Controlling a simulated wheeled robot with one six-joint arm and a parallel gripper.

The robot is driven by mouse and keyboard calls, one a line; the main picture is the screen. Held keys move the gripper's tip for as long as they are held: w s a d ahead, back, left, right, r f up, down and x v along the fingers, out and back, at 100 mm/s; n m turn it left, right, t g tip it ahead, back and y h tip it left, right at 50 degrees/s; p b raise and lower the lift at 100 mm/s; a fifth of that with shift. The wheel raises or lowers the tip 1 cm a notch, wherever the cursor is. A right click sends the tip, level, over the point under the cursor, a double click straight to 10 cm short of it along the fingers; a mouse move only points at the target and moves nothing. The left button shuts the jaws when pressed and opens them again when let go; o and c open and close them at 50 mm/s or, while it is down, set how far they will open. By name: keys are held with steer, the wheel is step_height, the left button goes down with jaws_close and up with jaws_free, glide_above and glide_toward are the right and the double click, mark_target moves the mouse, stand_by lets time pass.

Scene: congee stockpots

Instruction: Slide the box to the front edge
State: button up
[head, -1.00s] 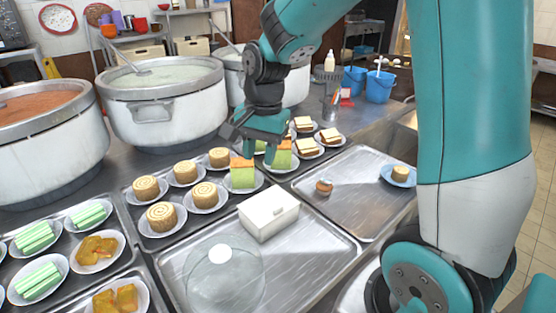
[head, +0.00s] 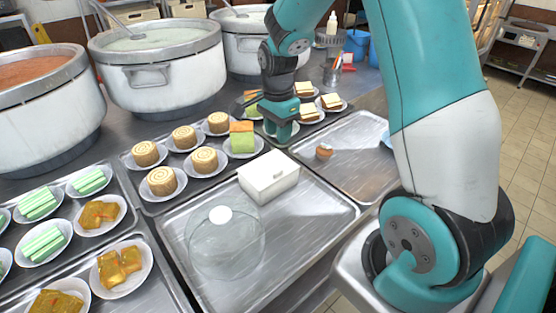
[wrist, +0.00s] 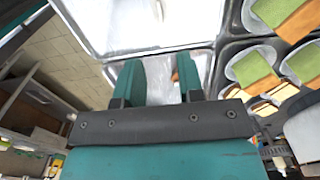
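The front edge of the tray is partly hidden by my arm.
A clear dome (head: 226,245) with a white knob stands left of the box, toward the front. A small brown bun (head: 323,152) lies on the right tray (head: 355,170). Plated roll cakes (head: 162,181) and a green-orange cake (head: 241,139) stand left and behind. Large stockpots (head: 160,75) line the back.

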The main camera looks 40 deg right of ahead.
mark_target(278, 171)
step_height(278, 171, down, 13)
steer(key=shift+r+p, duration=0.1)
steer(key=shift+p, duration=0.55)
jaws_close()
